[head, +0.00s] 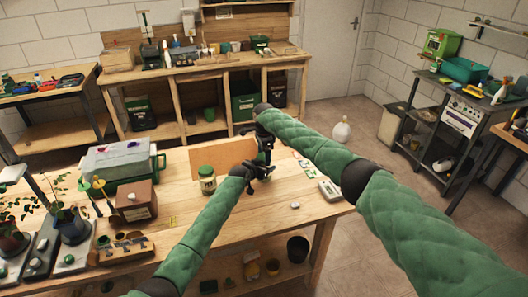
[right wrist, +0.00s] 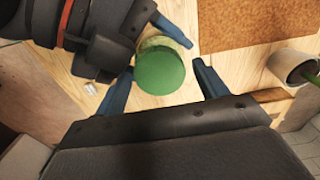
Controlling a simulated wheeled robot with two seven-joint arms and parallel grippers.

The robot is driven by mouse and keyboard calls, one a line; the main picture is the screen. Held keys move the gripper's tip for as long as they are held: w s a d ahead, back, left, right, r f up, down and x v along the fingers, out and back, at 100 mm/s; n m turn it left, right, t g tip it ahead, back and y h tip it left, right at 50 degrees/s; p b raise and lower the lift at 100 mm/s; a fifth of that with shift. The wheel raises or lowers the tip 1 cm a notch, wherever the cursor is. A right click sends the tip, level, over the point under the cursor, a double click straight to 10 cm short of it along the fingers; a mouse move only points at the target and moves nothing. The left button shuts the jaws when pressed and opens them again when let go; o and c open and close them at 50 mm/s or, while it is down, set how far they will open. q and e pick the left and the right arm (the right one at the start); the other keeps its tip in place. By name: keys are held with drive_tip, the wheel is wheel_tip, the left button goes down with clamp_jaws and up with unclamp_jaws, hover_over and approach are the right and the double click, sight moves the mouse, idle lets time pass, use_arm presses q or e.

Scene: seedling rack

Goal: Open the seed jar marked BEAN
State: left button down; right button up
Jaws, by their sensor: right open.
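In the head view, my right gripper (head: 265,148) is above my left gripper (head: 262,172). A glass jar with a green lid (head: 207,180) stands left of them. No BEAN marking is readable.
A brown board (head: 212,158) is behind the grippers. A brown box (head: 137,201), a grey-lidded green crate (head: 118,163) and potted seedlings (head: 70,222) occupy the bench's left. A pale device (head: 329,190) lies at the right. The bench's right front is mostly clear.

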drive_tip(key=c, duration=1)
drive_tip(key=n, duration=0.3)
drive_tip(key=shift+n, duration=0.4)
drive_tip(key=n, duration=0.7)
drive_tip(key=shift+n, duration=0.4)
drive_tip(key=n, duration=0.5)
drive_tip(key=shift+w+r, duration=0.1)
